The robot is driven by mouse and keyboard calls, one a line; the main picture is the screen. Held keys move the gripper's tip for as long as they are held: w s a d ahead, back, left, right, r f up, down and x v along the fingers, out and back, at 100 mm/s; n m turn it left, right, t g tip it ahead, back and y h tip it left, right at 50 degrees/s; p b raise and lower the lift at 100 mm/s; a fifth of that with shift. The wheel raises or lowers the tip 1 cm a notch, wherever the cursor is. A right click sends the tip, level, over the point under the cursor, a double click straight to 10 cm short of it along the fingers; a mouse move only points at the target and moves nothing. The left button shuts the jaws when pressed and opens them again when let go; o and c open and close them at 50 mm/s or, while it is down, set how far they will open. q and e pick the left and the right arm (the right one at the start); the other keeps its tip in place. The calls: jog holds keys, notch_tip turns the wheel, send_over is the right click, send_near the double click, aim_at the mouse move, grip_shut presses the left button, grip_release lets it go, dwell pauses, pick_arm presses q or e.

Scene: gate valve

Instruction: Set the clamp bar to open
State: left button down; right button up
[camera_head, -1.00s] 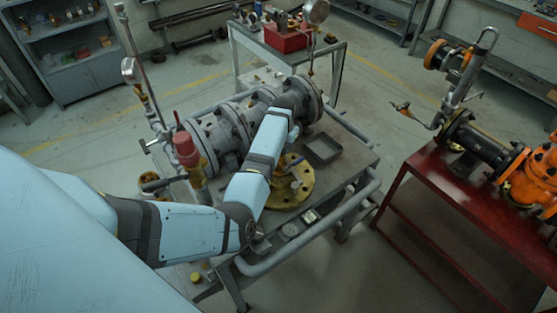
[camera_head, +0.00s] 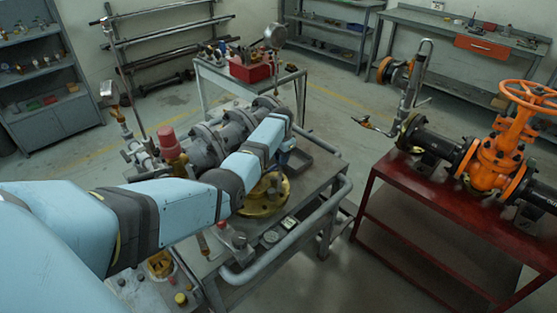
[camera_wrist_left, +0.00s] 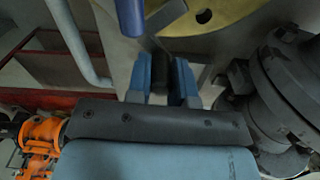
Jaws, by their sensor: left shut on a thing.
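My left gripper (camera_head: 284,157) reaches over the grey cart beside the grey flanged pipe (camera_head: 208,146); in the head view my arm mostly hides its fingers. In the left wrist view the gripper's blue fingers (camera_wrist_left: 163,80) stand on either side of a short dark piece (camera_wrist_left: 157,72), which looks like the end of the clamp bar. They are shut on it. A blue cylinder (camera_wrist_left: 130,16) shows just beyond, and I cannot tell if it joins that piece. The bar's angle is hidden. My right gripper is not in view.
A yellow flange disc (camera_head: 262,203) lies on the cart under my arm; its holed rim also shows in the left wrist view (camera_wrist_left: 213,17). A red table (camera_head: 375,205) with an orange valve (camera_head: 495,158) stands to the right. The floor between is clear.

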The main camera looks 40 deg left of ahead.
pick_arm(q)
jog(key=shift+w+d+f+m, duration=0.1)
jog(key=shift+w+d+m, duration=0.05)
jog(key=shift+d+m, duration=0.4)
jog(key=shift+w+d+m, duration=0.15)
jog(key=shift+d+m, duration=0.3)
jog(key=shift+d, duration=0.05)
jog(key=c, duration=1)
grip_release()
notch_tip(320, 180, up, 14)
jog(key=shift+f, duration=0.1)
